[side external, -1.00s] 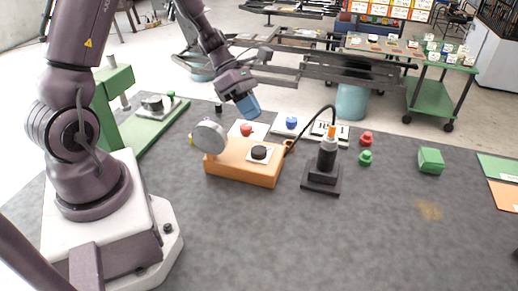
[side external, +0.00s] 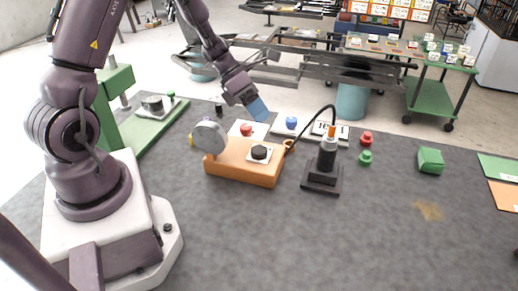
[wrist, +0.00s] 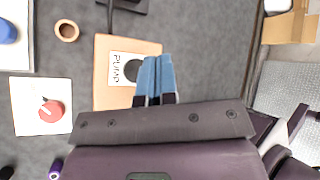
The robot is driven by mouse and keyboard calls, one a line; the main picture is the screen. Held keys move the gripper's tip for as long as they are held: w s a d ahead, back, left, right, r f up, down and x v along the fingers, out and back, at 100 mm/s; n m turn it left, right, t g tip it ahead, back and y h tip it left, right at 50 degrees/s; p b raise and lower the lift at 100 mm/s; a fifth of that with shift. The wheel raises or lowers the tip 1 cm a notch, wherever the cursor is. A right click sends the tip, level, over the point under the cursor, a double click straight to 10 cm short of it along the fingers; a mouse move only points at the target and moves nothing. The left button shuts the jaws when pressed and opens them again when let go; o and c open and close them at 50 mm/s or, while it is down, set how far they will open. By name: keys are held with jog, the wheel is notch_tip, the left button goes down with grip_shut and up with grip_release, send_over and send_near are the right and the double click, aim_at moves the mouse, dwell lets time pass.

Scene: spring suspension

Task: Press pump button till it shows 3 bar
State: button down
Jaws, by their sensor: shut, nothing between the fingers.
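The orange pump box (side external: 240,172) stands on the grey table, with a black pump button (side external: 259,152) on a white plate on its top. In the wrist view the plate reads PUMP (wrist: 118,69), and my fingers partly cover the black button (wrist: 132,69). A round grey gauge (side external: 209,137) stands at the box's left end; its reading cannot be made out. My gripper (side external: 260,113) has its blue fingers shut and empty. It hangs above the far side of the box, apart from the button in the side view.
The front of the table is clear.

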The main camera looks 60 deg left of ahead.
aim_at(266, 151)
jog(key=shift+f, duration=3.25)
jog(key=shift+f, duration=0.4)
jog(key=shift+f, duration=0.8)
dwell(0.4)
jog(key=shift+r, duration=1.25)
jog(key=shift+r, duration=2.5)
